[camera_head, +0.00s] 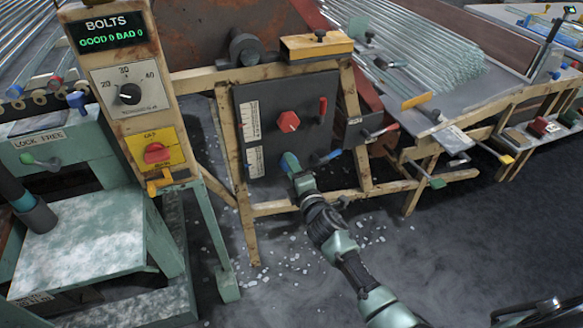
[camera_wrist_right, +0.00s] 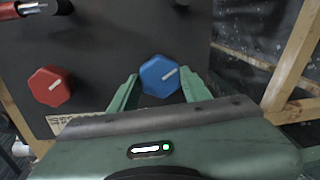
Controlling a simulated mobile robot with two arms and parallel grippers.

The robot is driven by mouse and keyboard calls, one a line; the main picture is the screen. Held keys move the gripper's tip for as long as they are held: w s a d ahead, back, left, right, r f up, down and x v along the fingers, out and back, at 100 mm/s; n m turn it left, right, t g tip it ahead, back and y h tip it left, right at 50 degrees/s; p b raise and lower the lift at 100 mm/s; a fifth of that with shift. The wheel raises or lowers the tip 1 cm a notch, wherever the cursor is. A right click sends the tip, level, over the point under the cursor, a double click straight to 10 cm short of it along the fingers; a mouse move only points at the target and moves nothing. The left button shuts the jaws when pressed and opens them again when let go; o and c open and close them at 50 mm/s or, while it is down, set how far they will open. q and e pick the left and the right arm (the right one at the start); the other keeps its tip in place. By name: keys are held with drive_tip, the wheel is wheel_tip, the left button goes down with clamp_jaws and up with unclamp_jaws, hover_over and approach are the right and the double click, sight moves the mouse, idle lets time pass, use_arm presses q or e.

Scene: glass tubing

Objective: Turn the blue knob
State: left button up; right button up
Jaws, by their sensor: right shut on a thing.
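The blue knob (camera_wrist_right: 160,76) is a faceted knob with a white pointer line on its face. In the wrist view the line points to the right and slightly up. My right gripper (camera_wrist_right: 160,86) has one finger on each side of the knob and is shut on it. In the head view my right gripper (camera_head: 289,163) is at the lower part of a dark panel (camera_head: 265,110) and mostly hides the blue knob.
A red knob (camera_head: 288,121) sits above my right gripper; it also shows in the wrist view (camera_wrist_right: 49,86). A red handle (camera_head: 323,108) and a blue handle (camera_head: 328,157) are close to the right. A wooden frame (camera_head: 350,90) borders the panel.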

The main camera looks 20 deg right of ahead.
use_arm(q)
drive_tip(key=shift+s+f, duration=0.35)
use_arm(e)
drive_tip(key=shift+f+m, duration=0.1)
drive_tip(key=shift+m, duration=0.2)
use_arm(q)
drive_tip(key=shift+r, duration=0.1)
use_arm(e)
drive_tip(key=o, duration=1.4)
drive_tip(key=shift+d, duration=0.1)
drive_tip(key=shift+c, duration=0.2)
use_arm(q)
drive_tip(key=s+f, duration=0.1)
drive_tip(key=s+f+p, duration=0.1)
drive_tip(key=f, duration=0.1)
drive_tip(key=shift+s+a, duration=0.2)
use_arm(e)
drive_tip(key=s, duration=0.7)
drive_tip(key=shift+s+d+r, duration=0.15)
drive_tip(key=shift+s+r, duration=0.25)
